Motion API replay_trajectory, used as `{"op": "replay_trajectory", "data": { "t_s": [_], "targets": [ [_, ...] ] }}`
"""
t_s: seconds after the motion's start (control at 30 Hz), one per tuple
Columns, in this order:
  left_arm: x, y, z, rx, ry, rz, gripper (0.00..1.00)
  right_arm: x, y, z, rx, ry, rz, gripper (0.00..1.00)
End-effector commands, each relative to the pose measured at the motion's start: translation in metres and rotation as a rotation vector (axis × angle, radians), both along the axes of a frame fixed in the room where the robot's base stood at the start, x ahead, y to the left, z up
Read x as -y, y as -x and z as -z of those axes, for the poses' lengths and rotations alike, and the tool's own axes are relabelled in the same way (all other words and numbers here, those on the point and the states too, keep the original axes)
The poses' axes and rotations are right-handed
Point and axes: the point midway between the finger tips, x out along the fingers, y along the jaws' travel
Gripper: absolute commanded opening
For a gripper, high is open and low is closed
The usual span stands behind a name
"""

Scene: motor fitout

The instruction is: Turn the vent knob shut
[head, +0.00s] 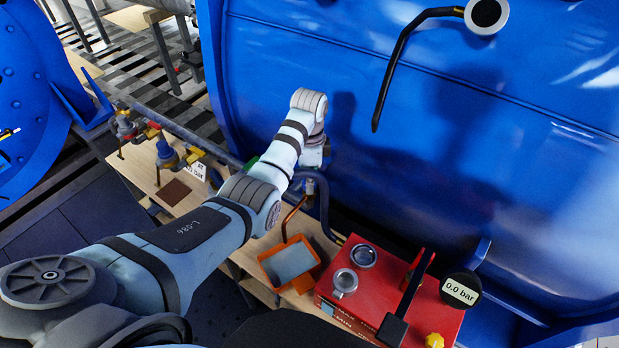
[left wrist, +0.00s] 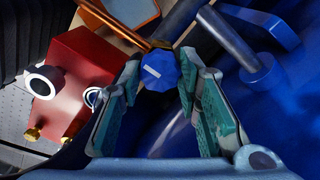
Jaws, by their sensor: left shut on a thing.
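The vent knob (left wrist: 161,71) is blue and many-sided with a white mark on its face, seen in the left wrist view. It sits at a brass fitting with a copper pipe (left wrist: 105,22). My left gripper (left wrist: 162,84) has its green-padded fingers on both sides of the knob and is shut on it. In the head view my left gripper (head: 313,158) is beside the big blue shell, above the brass fitting (head: 309,187); the knob is hidden there. My right gripper is not in view.
An orange tray (head: 314,268) stands under the copper pipe. The blue shell (head: 400,130) walls off the far side.

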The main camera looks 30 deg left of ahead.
Motion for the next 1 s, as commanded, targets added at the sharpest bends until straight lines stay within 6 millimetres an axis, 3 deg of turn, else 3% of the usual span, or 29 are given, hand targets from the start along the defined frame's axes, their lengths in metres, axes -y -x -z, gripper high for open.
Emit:
{"op": "replay_trajectory", "data": {
  "t_s": [0.33, 0.37, 0.5, 0.83, 1.0],
  "targets": [
    [-0.0015, -0.0030, -0.0036, 0.011, -0.004, 0.002, 0.03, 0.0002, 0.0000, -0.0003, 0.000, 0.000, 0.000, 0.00],
    [-0.0015, -0.0030, -0.0036, 0.011, -0.004, 0.002, 0.32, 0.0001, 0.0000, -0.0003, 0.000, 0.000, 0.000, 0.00],
    [-0.0012, -0.0022, -0.0028, 0.009, -0.003, 0.001, 0.51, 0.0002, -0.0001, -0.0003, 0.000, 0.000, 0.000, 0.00],
    [-0.0004, -0.0008, -0.0011, 0.003, -0.002, -0.021, 0.51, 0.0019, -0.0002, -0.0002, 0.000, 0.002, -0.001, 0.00],
    [-0.0002, -0.0004, -0.0008, 0.002, -0.001, -0.244, 0.51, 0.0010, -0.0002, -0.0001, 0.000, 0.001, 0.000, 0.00]
  ]
}}
